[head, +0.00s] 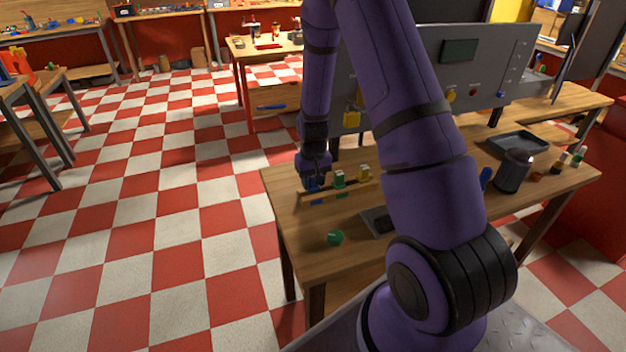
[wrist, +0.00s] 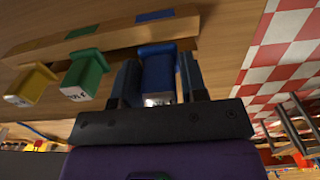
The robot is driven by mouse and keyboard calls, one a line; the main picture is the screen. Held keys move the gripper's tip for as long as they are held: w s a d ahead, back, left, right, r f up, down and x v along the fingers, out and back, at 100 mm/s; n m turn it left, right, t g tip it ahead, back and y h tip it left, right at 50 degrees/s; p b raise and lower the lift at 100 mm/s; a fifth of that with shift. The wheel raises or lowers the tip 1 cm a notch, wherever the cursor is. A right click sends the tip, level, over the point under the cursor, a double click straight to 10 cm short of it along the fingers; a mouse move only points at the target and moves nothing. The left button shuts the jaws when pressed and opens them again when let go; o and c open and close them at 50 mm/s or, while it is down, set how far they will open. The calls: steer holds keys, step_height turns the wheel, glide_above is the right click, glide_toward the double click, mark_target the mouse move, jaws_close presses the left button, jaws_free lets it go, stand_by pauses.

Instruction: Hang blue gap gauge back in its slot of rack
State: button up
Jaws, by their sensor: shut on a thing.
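My gripper (wrist: 158,85) is shut on the blue gap gauge (wrist: 157,68), with one finger on each side of its handle. In the wrist view the gauge's far end meets the wooden rack (wrist: 125,36), at the end beyond the green and yellow gauges. I cannot tell whether it is fully seated in its slot. In the head view the blue gauge (head: 314,185) shows just below my gripper (head: 314,176), at the left end of the rack (head: 350,191). The green gauge (head: 340,180) and yellow gauge (head: 364,174) stand in the rack to its right.
The rack stands on the wooden workbench (head: 285,212), near its left edge. A green round object (head: 335,237) and a dark grey tray (head: 375,221) lie in front. A dark canister (head: 514,170) stands right of my arm. The bench's front left is clear.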

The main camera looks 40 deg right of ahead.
steer(key=shift+f, duration=0.8)
stand_by(0.9)
steer(key=o, duration=1.1)
steer(key=shift+r, duration=0.1)
step_height(320, 180, up, 11)
steer(key=shift+f, duration=0.1)
steer(key=s+a+r+n+t, duration=0.1)
steer(key=s+a+r, duration=0.3)
steer(key=r, duration=0.6)
steer(key=s+a+r+n+t, duration=0.15)
steer(key=s+a+r, duration=0.25)
steer(key=r, duration=0.6)
steer(key=s+a+r+t, duration=0.1)
steer(key=s+r, duration=0.2)
steer(key=s, duration=0.3)
steer(key=s+a+r, duration=0.2)
steer(key=s+r, duration=0.1)
steer(key=s, duration=0.3)
steer(key=s+a+r+t, duration=0.1)
steer(key=s+a+r, duration=0.1)
steer(key=s, duration=0.4)
steer(key=shift+s+r+n+t, duration=0.2)
steer(key=shift+r+n+t, duration=0.15)
steer(key=shift+r, duration=0.35)
